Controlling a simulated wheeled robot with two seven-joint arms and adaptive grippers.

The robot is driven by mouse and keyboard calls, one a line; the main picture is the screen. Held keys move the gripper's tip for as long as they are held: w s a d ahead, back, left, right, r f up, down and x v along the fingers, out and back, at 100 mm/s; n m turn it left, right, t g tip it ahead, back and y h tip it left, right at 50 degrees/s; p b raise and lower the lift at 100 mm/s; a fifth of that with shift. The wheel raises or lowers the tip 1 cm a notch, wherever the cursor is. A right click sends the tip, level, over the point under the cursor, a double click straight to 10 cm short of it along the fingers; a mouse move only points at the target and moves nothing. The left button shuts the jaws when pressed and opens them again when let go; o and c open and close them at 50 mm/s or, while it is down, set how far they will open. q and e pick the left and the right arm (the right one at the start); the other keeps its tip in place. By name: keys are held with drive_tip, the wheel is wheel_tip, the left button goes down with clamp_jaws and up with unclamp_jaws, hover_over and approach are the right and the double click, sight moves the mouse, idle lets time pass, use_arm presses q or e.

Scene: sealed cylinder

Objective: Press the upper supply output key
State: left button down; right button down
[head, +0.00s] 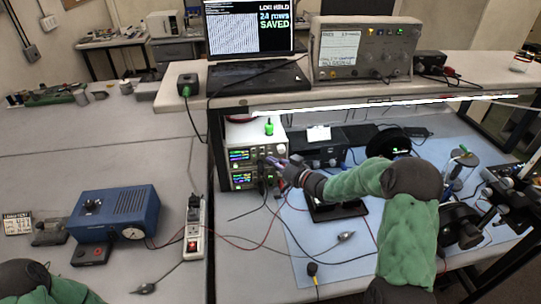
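Two power supplies are stacked under the shelf on the blue mat. The upper supply (242,155) and the lower supply (242,180) both have lit displays of coloured digits. My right gripper (273,163) is at the right side of their fronts, at about the upper supply's height. It covers part of that side, so the output key cannot be made out. Whether its fingertips touch the panel is too small to tell, as is whether they are open or shut. Of my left arm only a green and dark piece shows at the bottom left corner; its gripper is out of view.
Red and black leads run from the supplies over the blue mat (330,262). A blue box (118,213) and a power strip (195,228) stand on the left bench. A laptop (250,50) and a bench instrument (365,50) sit on the shelf above.

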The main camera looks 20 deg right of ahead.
drive_tip(key=shift+w+d, duration=0.1)
drive_tip(key=shift+w, duration=0.3)
idle(0.8)
drive_tip(key=shift+s, duration=0.15)
drive_tip(key=shift+s+a, duration=0.2)
drive_tip(key=shift+s, duration=0.35)
drive_tip(key=shift+s+a+p, duration=0.15)
drive_tip(key=shift+s+a, duration=0.05)
drive_tip(key=shift+s, duration=0.6)
drive_tip(key=shift+s+a+p, duration=0.1)
drive_tip(key=shift+s+a, duration=0.15)
drive_tip(key=shift+s, duration=0.6)
drive_tip(key=shift+s+a+p, duration=0.15)
drive_tip(key=shift+s+a, duration=0.05)
drive_tip(key=shift+s, duration=0.6)
